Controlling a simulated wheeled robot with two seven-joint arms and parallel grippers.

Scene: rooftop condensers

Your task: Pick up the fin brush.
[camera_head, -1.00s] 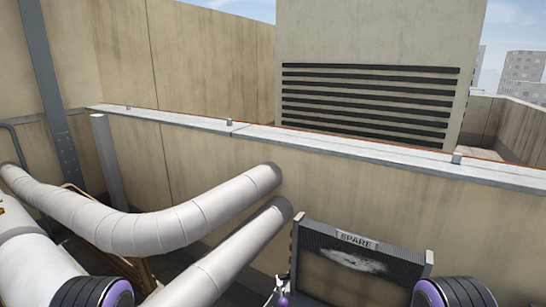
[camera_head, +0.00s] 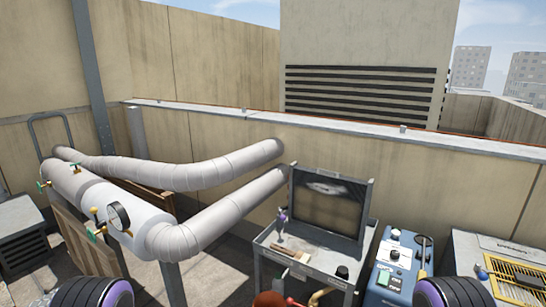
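A small, flat brown and pale item (camera_head: 291,253) lies on top of a grey cart (camera_head: 318,271). It may be the fin brush, but it is too small to be sure. A small purple-topped upright item (camera_head: 282,218) stands behind it, near the cart's left side. A dark framed panel (camera_head: 328,205) stands upright at the back of the cart. Neither of my grippers is in view. Only dark, purple-rimmed parts of my arms show at the bottom left and bottom right.
A blue unit (camera_head: 397,262) stands right of the cart. A pale case with a yellow grille (camera_head: 515,272) is at the far right. Thick pipes and a white tank with a gauge (camera_head: 118,216) fill the left. A parapet wall (camera_head: 330,128) runs behind.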

